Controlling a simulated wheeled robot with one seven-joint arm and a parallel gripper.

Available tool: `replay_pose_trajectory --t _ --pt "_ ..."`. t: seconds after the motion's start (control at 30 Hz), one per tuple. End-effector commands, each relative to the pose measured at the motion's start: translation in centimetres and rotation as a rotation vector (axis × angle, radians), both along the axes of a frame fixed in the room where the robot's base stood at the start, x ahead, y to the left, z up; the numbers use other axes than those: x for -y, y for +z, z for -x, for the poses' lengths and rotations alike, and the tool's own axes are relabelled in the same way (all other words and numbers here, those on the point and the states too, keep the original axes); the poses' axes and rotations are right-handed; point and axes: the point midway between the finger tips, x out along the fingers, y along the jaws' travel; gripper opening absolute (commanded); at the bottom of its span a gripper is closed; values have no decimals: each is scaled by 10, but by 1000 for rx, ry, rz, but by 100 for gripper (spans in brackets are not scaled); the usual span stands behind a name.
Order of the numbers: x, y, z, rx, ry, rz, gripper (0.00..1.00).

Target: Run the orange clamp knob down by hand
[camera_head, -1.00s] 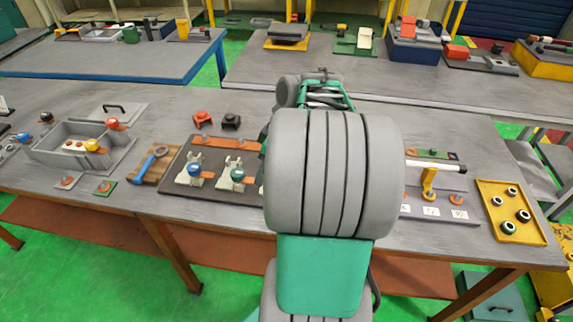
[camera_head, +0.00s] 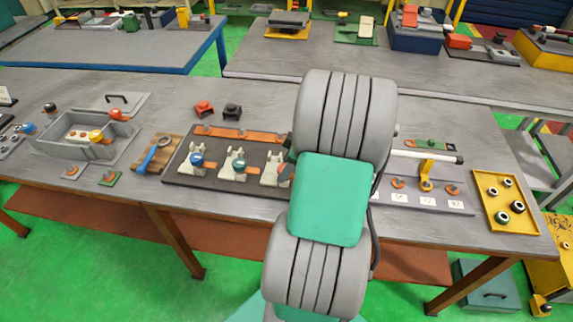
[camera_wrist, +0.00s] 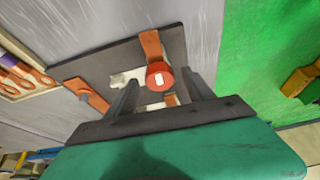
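The orange-red clamp knob (camera_wrist: 159,75) shows in the wrist view, round with a pale mark on top. It sits over a white clamp body (camera_wrist: 125,78) on a dark base plate (camera_wrist: 95,68). My gripper (camera_wrist: 160,83) has one finger on either side of the knob, with a narrow gap showing on both sides. In the head view, the dark base plate (camera_head: 178,177) holds three pale clamps in a row: one with a blue knob (camera_head: 196,160), one with a green knob (camera_head: 239,165), and a right one (camera_head: 272,171). My arm partly hides the right clamp, and its knob is not visible there.
Left of the plate lies a blue-handled tool (camera_head: 153,157) on a wooden board. Two small parts, red (camera_head: 204,109) and black (camera_head: 232,111), stand behind it. Right of my arm are a stand with a white rod (camera_head: 427,157) and a yellow tray (camera_head: 521,226).

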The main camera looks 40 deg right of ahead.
Motion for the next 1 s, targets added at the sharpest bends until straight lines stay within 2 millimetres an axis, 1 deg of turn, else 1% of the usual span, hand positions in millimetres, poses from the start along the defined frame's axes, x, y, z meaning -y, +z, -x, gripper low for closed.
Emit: replay_pose_trajectory --t 0.03,0.07,0.73,1.0 --pt "0 0 0 0 0 0 57" --pt "0 0 0 0 0 0 55" --pt "0 1 0 1 0 1 0" --pt "0 1 0 1 -20 1 0"
